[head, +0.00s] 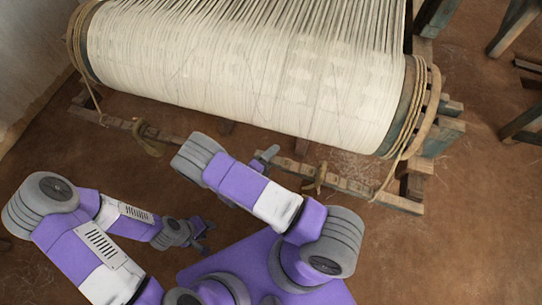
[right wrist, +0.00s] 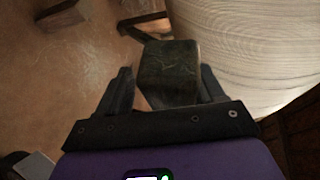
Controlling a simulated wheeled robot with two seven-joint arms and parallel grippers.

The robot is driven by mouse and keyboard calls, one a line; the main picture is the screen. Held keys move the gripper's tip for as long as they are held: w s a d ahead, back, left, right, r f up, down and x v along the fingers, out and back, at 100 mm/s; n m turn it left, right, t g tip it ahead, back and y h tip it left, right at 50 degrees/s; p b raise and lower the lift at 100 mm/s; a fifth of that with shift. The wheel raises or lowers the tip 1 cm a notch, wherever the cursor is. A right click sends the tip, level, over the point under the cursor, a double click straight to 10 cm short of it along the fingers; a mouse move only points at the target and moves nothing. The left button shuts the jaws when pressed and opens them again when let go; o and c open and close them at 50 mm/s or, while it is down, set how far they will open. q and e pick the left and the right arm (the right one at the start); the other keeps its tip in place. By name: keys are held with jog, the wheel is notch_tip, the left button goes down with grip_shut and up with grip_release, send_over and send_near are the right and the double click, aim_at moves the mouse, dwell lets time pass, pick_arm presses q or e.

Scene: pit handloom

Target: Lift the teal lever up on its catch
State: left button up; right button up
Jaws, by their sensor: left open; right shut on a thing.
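The teal lever (right wrist: 168,62) shows in the right wrist view as a dark green, blocky end. My right gripper (right wrist: 166,80) is shut on it, with one finger on each side. The lever's lower part and its catch cannot be made out. In the head view my right forearm covers the lever and most of the right gripper, in front of the cloth roll. My left gripper (head: 207,238) is open and empty, low over the floor at left of centre, apart from the loom.
The wide roll of cream warp threads (head: 250,75) fills the top of the head view. A notched wooden rail (head: 345,185) runs below it. Wooden legs (head: 525,120) stand at the far right. The earthen floor (head: 460,250) is clear at lower right.

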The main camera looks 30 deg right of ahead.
jog(key=p+v, duration=0.1)
jog(key=v, duration=0.6)
jog(key=shift+a, duration=0.25)
jog(key=shift+s, duration=0.1)
jog(key=shift+c, duration=0.3)
